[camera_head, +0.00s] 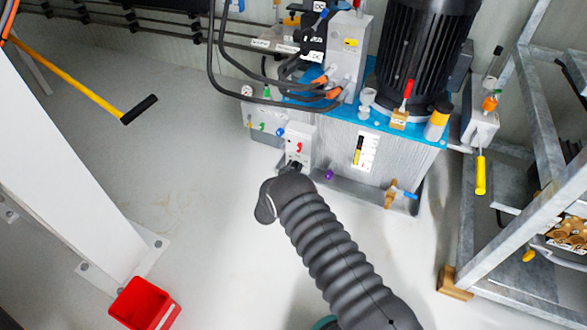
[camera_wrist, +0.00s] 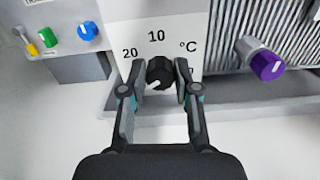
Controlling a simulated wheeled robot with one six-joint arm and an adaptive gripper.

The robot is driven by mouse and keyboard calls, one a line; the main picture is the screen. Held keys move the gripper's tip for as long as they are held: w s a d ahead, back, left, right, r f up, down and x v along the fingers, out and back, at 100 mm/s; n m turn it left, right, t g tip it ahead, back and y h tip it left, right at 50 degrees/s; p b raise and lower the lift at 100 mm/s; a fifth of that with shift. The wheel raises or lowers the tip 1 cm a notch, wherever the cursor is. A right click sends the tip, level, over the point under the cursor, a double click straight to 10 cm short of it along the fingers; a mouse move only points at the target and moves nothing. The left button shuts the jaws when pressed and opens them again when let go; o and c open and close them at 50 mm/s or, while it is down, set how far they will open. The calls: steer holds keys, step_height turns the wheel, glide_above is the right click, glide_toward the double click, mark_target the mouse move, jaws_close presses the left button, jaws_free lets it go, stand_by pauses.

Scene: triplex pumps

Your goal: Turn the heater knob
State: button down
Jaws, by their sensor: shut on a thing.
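The heater knob (camera_wrist: 159,71) is a small round black knob on a white box (camera_wrist: 185,25) marked 10, 20 and °C. Its white mark shows at the lower left of its face. My gripper (camera_wrist: 158,78) has one finger on each side of the knob and is shut on it. In the head view, my gripper (camera_head: 292,168) reaches the lower front of the white box (camera_head: 300,143), which has a red knob on it. The heater knob is hidden there by my gripper and arm.
A purple knob (camera_wrist: 266,65) is close to the right of my gripper. Blue (camera_wrist: 88,31), green and yellow knobs are at the left. The grey tank (camera_head: 345,150) with a blue top and black motor stands behind. A white column and red bin (camera_head: 145,303) are at left; floor between is clear.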

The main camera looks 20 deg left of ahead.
steer(key=c, duration=0.8)
jaws_free()
steer(key=shift+c, duration=0.2)
steer(key=s, duration=1.2)
steer(key=shift+a, duration=0.45)
